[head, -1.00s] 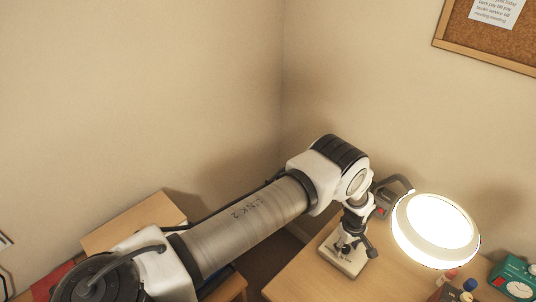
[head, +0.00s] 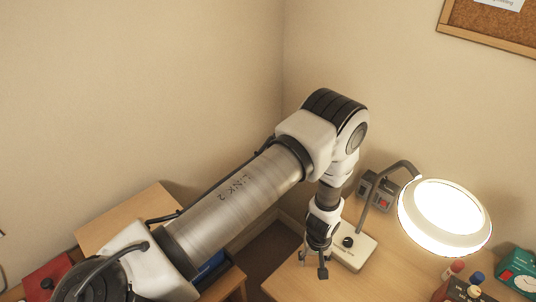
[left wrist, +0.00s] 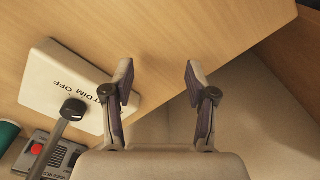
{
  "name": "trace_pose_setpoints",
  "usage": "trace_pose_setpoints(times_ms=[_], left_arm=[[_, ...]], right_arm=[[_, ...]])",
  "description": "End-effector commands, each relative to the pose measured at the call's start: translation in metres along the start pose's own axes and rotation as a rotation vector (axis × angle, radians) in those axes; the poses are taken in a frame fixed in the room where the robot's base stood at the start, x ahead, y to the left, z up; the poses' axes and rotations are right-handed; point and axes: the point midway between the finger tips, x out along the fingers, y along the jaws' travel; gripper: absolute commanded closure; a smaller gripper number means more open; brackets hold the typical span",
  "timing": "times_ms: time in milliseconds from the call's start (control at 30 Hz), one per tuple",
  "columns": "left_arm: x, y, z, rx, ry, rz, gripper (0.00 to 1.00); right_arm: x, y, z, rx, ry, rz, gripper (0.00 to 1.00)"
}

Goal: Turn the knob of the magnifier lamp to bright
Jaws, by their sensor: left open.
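The magnifier lamp has a lit white ring head (head: 443,218) on a bent grey arm, rising from a pale base (head: 358,256) on the desk. Its black knob (head: 347,242) sits on the base. In the left wrist view the knob (left wrist: 73,110) shows a white mark, beside printing that reads "DIM OFF" on the base (left wrist: 50,80); the rest of the printing is partly hidden by my finger. My left gripper (head: 314,268) is open and empty, left of the knob and apart from it. Its fingers (left wrist: 157,80) point past the base over the desk edge. My right gripper is not in view.
A grey device with a red switch (head: 383,202) stands behind the base; it also shows in the left wrist view (left wrist: 50,152). The desk (head: 400,275) is bare in front of the base.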

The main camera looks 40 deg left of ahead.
Motion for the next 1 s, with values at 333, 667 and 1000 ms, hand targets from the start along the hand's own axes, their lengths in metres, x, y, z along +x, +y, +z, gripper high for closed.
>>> trace_pose_setpoints(times_ms=[333,667,1000], left_arm=[[0.022,-0.065,0.051,0.218,-0.009,-0.011,0.43],[0.03,-0.119,0.102,0.428,-0.018,-0.007,0.43],[0.027,-0.132,0.116,0.495,-0.019,-0.003,0.43]], right_arm=[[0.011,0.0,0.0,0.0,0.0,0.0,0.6],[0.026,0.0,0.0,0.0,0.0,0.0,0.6],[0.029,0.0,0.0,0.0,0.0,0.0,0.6]])
